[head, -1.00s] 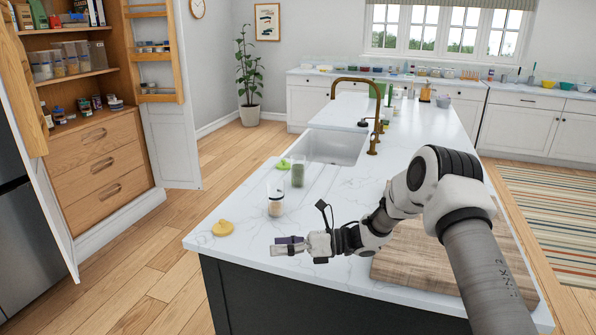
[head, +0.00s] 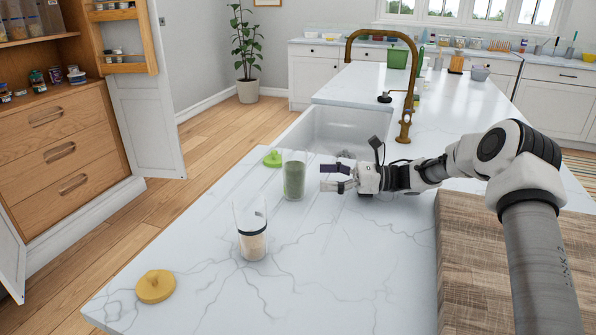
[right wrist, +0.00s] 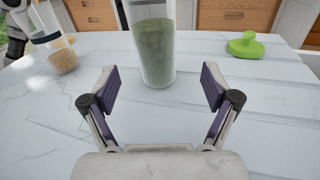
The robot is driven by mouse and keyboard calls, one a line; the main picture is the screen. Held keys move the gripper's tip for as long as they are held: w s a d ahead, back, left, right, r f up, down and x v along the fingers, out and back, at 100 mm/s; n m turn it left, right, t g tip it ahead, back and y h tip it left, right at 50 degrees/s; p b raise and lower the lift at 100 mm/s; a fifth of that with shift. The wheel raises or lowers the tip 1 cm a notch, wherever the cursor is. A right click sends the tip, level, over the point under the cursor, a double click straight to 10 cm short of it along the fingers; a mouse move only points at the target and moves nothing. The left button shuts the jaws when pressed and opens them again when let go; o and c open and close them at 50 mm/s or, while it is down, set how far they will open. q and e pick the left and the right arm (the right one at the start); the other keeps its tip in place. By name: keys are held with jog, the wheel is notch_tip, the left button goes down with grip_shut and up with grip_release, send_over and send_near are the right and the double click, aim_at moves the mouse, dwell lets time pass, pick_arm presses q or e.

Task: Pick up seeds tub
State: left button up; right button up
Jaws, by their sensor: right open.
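A clear tub with green contents (head: 293,178) stands upright and lidless on the white counter, left of the sink's near corner. A second clear tub with beige contents and a dark band (head: 251,235) stands nearer and to the left. No label shows which holds seeds. My right gripper (head: 325,177) is open, low over the counter just right of the green tub. In the right wrist view, the green tub (right wrist: 153,45) stands just beyond and roughly between the open fingers (right wrist: 162,88), not between the pads. The beige tub (right wrist: 55,45) is at upper left.
A green lid (head: 272,158) lies just behind the green tub. A yellow lid (head: 155,286) lies near the counter's left edge. A wooden board (head: 500,270) is at right. The sink (head: 345,130) and brass tap (head: 408,100) are behind my gripper.

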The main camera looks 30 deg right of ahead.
aim_at(305, 173)
jog(key=a, duration=0.1)
jog(key=w+a+r, duration=0.1)
jog(key=a, duration=0.1)
jog(key=a+p, duration=0.1)
jog(key=shift+w+a+r, duration=0.15)
jog(key=shift+w+r, duration=0.05)
jog(key=shift+r, duration=0.2)
jog(key=shift+w+a+f, duration=0.15)
jog(key=shift+w+a, duration=0.35)
jog(key=shift+w+a+f, duration=0.15)
jog(key=shift+w+a, duration=0.55)
jog(key=shift+a, duration=0.15)
jog(key=shift+s+r, duration=0.1)
jog(key=c, duration=1.4)
